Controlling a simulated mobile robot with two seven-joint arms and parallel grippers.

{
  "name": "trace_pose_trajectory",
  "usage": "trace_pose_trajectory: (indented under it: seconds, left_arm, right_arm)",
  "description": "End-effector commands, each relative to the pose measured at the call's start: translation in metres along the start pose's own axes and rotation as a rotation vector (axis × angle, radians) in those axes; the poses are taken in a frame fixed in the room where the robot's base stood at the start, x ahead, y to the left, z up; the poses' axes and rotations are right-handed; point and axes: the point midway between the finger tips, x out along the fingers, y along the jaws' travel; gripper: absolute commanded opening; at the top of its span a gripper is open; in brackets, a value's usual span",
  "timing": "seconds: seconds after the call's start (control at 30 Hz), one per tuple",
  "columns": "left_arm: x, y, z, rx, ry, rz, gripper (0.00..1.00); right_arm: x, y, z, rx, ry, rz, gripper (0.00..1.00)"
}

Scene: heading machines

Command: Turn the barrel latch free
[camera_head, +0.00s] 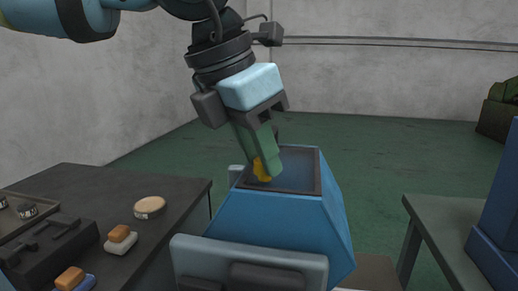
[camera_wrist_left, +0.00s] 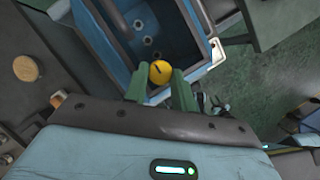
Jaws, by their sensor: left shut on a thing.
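A yellow round knob (camera_head: 262,171) with a dark slot sits at the near-left part of the open top of a blue box-shaped machine housing (camera_head: 275,222). I take it for the barrel latch. My left gripper (camera_head: 268,172) reaches down from above with green fingers. In the left wrist view the same knob (camera_wrist_left: 161,71) lies between the two fingertips (camera_wrist_left: 162,80), and the gripper is shut on it. Whether the latch is turned or free cannot be told. Part of the knob is hidden by the fingers in the head view. My right gripper is not in view.
A dark table (camera_head: 85,185) on the left holds a round tan disc (camera_head: 149,207) and small orange-and-white blocks (camera_head: 120,239). Several nuts (camera_wrist_left: 147,41) lie inside the housing. A grey table (camera_head: 445,235) with a blue object stands right. Green floor lies open behind.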

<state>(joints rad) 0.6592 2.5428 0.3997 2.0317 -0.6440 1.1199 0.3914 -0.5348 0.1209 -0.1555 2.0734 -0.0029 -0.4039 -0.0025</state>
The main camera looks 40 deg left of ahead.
Motion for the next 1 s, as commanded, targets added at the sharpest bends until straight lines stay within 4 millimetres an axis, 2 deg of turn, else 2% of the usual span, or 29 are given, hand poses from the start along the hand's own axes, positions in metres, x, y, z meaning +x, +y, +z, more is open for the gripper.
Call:
trace_pose_trajectory:
  seconds: [0.03, 0.07, 0.2, 0.57, 1.0]
  left_arm:
    - [0.000, 0.000, 0.000, -0.001, 0.000, 0.000, 0.03]
    - [0.000, 0.000, 0.000, -0.001, 0.000, 0.000, 0.30]
    - [0.000, 0.000, 0.000, 0.000, 0.000, 0.000, 0.48]
    - [-0.005, 0.000, 0.001, 0.000, -0.003, -0.001, 0.48]
    - [-0.068, 0.000, 0.001, 0.000, -0.004, -0.001, 0.48]
  right_arm:
    - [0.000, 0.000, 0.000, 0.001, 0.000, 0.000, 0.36]
    - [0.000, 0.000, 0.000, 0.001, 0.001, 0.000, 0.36]
    - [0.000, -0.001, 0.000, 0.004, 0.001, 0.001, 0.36]
    - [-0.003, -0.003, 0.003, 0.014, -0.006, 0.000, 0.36]
    - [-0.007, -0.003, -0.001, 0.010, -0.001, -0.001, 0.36]
